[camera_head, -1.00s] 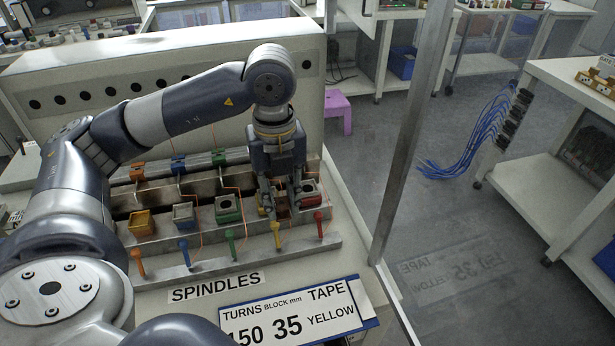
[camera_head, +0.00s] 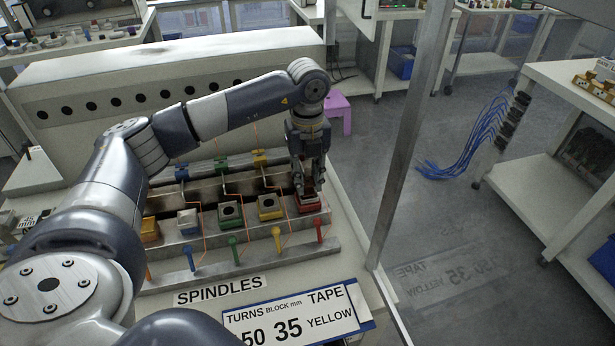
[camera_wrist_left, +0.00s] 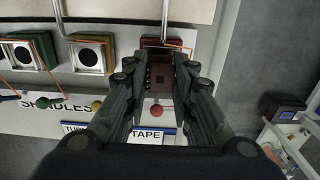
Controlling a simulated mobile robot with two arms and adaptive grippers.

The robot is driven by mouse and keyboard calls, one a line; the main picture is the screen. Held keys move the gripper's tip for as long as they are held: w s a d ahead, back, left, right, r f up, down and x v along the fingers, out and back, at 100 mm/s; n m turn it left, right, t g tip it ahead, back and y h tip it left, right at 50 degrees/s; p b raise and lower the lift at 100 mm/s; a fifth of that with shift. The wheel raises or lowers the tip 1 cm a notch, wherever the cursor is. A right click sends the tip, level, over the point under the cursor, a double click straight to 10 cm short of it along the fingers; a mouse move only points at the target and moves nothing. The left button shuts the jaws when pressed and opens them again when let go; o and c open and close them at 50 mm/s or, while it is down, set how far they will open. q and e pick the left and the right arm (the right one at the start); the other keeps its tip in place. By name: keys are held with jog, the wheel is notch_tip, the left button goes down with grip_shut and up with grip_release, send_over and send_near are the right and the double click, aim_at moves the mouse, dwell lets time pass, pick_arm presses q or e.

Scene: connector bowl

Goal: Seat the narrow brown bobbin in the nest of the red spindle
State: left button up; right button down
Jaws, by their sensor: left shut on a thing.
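The brown bobbin (camera_wrist_left: 161,80) shows in the left wrist view as a small brown block between my fingers. My left gripper (camera_wrist_left: 166,84) is shut on it. In the head view my left gripper (camera_head: 309,190) points down at the nest of the red spindle (camera_head: 312,208), the rightmost in the row. The fingers hide part of that nest and most of the bobbin. Red edges of the nest (camera_wrist_left: 163,42) show just beyond the bobbin in the wrist view. I cannot tell whether the bobbin touches the nest. My right gripper is not in view.
The yellow (camera_head: 269,208), green (camera_head: 230,213), blue (camera_head: 188,221) and orange (camera_head: 150,229) spindles stand to the left in the row. A red lever (camera_head: 318,228) stands in front. A metal post (camera_head: 405,150) rises to the right. An instruction card (camera_head: 292,317) lies in front.

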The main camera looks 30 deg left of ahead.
aim_at(308, 181)
pick_arm(q)
jog(key=shift+f, duration=0.4)
jog(key=shift+f, duration=0.2)
jog(key=o, duration=0.9)
jog(key=shift+c, duration=0.2)
jog(key=shift+r, duration=0.2)
notch_tip(308, 181, up, 12)
jog(key=b, duration=0.1)
